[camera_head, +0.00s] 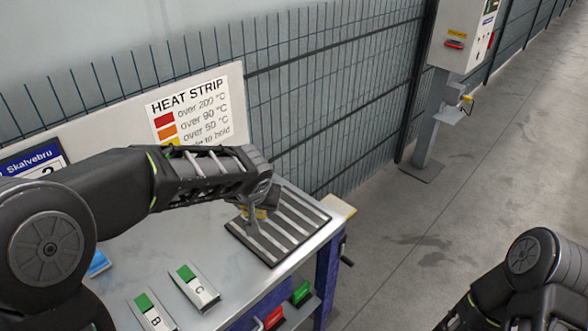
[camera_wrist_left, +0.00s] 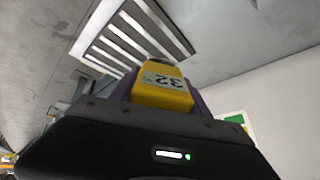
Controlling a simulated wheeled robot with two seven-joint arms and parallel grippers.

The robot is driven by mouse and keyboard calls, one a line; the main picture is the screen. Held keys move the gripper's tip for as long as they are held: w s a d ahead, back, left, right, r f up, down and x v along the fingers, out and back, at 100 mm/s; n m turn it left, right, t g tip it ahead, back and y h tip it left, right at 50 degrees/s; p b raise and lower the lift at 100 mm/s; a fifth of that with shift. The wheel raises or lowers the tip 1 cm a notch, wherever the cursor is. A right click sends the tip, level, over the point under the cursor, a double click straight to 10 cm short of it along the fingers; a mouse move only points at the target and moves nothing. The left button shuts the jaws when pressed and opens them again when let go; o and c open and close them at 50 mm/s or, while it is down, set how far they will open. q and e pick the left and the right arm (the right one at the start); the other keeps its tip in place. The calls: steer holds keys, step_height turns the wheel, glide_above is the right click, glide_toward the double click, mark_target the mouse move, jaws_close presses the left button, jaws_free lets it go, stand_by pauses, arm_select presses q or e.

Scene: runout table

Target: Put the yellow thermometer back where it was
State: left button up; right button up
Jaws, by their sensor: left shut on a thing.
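The yellow thermometer (camera_wrist_left: 162,90) has a small display that seems to read 32. My left gripper (camera_wrist_left: 160,100) is shut on it. In the head view the thermometer (camera_head: 258,213) shows as a small yellow patch at my left gripper (camera_head: 252,217), partly hidden by the gripper. Both are over the dark striped rack (camera_head: 290,228) at the table's right end; I cannot tell whether the thermometer touches it. In the wrist view the rack (camera_wrist_left: 125,35) is behind the thermometer. My right arm shows at the lower right, its gripper out of view.
The grey table (camera_head: 190,240) carries blocks marked B (camera_head: 150,312) and C (camera_head: 194,287). A heat strip sign (camera_head: 190,112) stands behind, before a mesh fence (camera_head: 330,90). A post with a control box (camera_head: 460,40) stands on open floor to the right.

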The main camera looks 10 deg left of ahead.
arm_select(q)
steer(key=shift+a+f, duration=0.2)
steer(key=shift+f, duration=0.1)
